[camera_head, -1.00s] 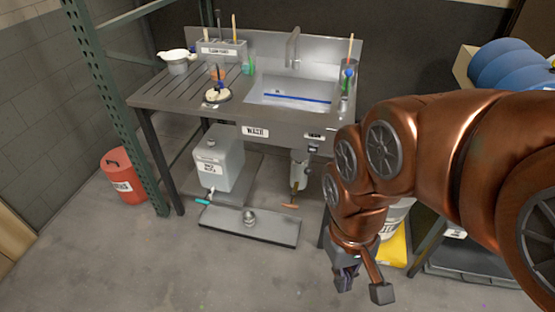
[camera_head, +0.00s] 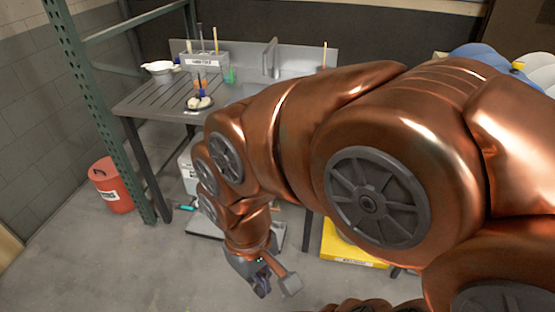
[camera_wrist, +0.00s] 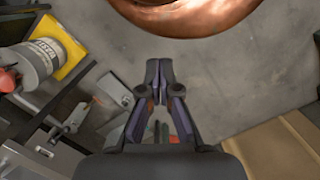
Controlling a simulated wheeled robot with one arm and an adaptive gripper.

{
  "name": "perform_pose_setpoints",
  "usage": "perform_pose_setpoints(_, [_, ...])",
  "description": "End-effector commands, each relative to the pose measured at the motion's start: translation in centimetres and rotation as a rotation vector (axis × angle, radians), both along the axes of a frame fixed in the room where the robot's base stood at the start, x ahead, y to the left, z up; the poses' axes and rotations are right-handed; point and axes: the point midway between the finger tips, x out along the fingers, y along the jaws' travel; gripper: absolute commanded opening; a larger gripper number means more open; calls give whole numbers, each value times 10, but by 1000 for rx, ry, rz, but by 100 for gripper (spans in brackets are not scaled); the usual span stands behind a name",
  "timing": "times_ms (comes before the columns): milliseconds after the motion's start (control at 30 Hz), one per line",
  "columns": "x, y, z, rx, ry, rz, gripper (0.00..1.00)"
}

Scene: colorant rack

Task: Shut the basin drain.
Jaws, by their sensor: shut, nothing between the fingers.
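My gripper (camera_head: 262,284) hangs low in front of the wash bench (camera_head: 140,108), pointing down towards the floor. In the wrist view its fingers (camera_wrist: 160,68) are closed together and empty. My arm hides the basin and the drain pipe beneath it in the head view; only the faucet (camera_head: 271,57) and back panel show above. In the wrist view a small reddish piece (camera_wrist: 98,101) shows left of the fingers, near pale parts; it may be the drain's handle, but I cannot tell. The gripper touches nothing visible.
A grey tray (camera_head: 200,229) lies on the floor under the bench, with a teal-handled part (camera_head: 187,207) above it. A red bucket (camera_head: 112,186) stands left by a green rack post (camera_head: 98,115). Floor at lower left is clear.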

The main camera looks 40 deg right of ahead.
Motion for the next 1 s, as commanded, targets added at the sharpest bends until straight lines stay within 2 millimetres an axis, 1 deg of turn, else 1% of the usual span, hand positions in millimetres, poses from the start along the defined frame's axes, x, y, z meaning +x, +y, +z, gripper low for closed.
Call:
perform_pose_setpoints(67, [2,0,0,1,0,-2,0])
perform_pose_setpoints(167, [12,-1,-1,3,-5,-17,0])
perform_pose_setpoints(267, [35,-4,1,10,-21,-47,0])
perform_pose_setpoints(367, [67,-10,3,18,-39,-90,0])
perform_pose_setpoints(500, [115,-24,7,33,-70,-160,0])
perform_pose_setpoints(567, [135,-32,9,39,-83,-190,0])
perform_pose_setpoints(700, [181,-56,10,51,-117,-262,0])
perform_pose_setpoints(767, [199,-67,10,56,-130,-295,0])
perform_pose_setpoints(900, [239,-100,9,65,-166,-370,0])
perform_pose_setpoints(967, [255,-115,6,67,-176,-403,0])
perform_pose_setpoints(1000, [265,-126,6,69,-188,-424,0])
